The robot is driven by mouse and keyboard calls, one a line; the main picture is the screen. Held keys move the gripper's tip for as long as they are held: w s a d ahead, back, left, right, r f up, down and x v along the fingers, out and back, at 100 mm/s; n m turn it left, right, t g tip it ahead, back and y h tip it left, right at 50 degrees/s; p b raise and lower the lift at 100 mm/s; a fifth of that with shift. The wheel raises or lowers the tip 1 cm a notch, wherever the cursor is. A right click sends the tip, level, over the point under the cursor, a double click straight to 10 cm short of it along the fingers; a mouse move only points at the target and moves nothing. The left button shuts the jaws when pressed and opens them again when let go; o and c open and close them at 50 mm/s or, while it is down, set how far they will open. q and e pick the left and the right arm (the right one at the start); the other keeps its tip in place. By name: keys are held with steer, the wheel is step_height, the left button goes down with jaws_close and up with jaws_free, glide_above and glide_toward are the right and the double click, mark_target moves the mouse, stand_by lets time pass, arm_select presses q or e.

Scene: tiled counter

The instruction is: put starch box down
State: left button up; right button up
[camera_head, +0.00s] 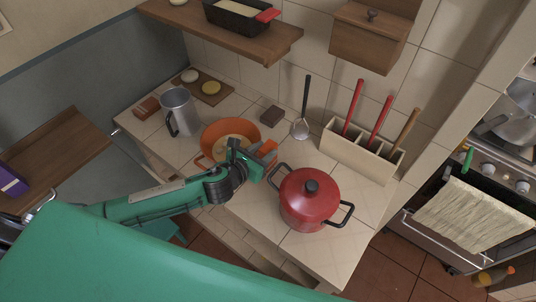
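My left gripper (258,158) reaches in over the tiled counter (345,235), between the orange bowl and the red pot. A small orange-red box (268,147) shows at its dark fingers and looks gripped between them; I take it for the starch box. The fingers and wrist hide part of it, and no label can be read. I cannot tell whether it touches the counter. My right gripper is not in view.
A red lidded pot (308,197) stands right of the gripper. An orange bowl (228,137) is close on its left. A metal mug (177,110), a utensil holder (360,152) and a small brown block (271,115) stand around. Bare tiles show behind the pot.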

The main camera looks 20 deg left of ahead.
mark_target(272, 142)
arm_select(q)
steer(key=shift+p+x, duration=0.65)
steer(key=shift+x, duration=1.6)
steer(key=shift+c, duration=0.5)
steer(key=c, duration=0.7)
